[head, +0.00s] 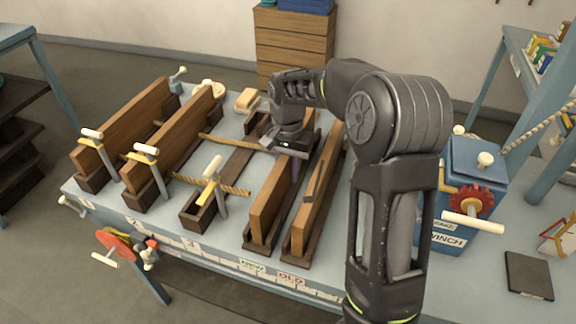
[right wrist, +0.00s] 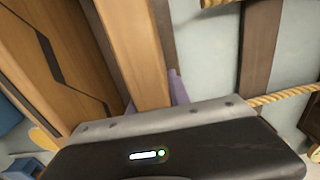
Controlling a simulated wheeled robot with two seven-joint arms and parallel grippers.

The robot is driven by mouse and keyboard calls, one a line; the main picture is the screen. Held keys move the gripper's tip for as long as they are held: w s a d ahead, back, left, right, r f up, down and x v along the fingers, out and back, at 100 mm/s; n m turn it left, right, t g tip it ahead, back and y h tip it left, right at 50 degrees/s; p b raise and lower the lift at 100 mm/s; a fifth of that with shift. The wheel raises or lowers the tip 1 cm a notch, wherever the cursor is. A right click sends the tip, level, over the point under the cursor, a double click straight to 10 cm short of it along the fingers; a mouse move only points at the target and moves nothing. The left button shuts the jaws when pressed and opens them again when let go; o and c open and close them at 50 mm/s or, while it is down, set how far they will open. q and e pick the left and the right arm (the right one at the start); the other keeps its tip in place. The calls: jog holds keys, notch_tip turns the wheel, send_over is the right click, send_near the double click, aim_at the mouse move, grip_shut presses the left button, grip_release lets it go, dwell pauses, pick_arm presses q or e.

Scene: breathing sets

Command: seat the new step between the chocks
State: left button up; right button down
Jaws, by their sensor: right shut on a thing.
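The new step (head: 266,215) is a brown wooden plank standing on edge in the dark holder labelled NEW (head: 255,248). My right gripper (head: 292,160) is over it from above and shut on its upper edge. In the right wrist view the plank (right wrist: 135,50) runs between the purple fingertips (right wrist: 155,95). I cannot tell whether its bottom edge is clear of the holder. The third pair of chocks (head: 203,208), left of the holder, is a dark channel with no plank in it. My left gripper is out of view.
Two planks (head: 125,122) (head: 172,140) stand in clamped chocks at left. The old step (head: 310,205), with a dark mark, stands at right in the OLD holder. A rope (head: 220,143) crosses the table between the chocks. A blue winch (head: 470,180) stands at right.

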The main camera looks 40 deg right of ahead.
notch_tip(320, 180, up, 10)
jog(key=shift+r+b, duration=0.1)
jog(key=shift+b, duration=0.4)
dwell(0.7)
